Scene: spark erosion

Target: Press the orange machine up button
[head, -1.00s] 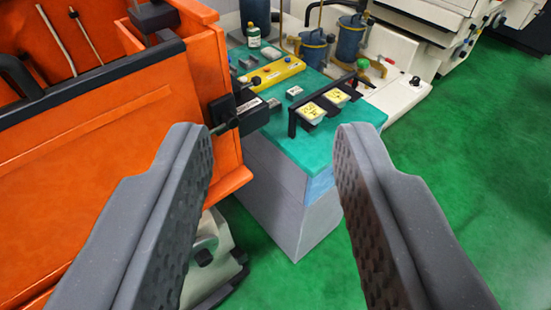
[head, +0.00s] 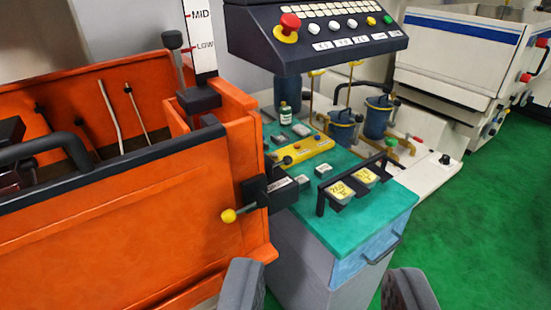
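The orange machine (head: 110,210) fills the left side, an open-topped tank with a black front rail. A dark control panel (head: 270,48) stands above the bench behind it. The panel carries a large red button on a yellow base (head: 289,24), a row of small white, yellow and green buttons (head: 352,23), and white labels under them. The label writing is too small to read, so I cannot tell which is the up button. My gripper (head: 325,292) is open and empty. Its fingertips show at the bottom edge, well below the panel and touching nothing.
A level gauge (head: 201,40) stands behind. Green floor (head: 475,225) is free at right.

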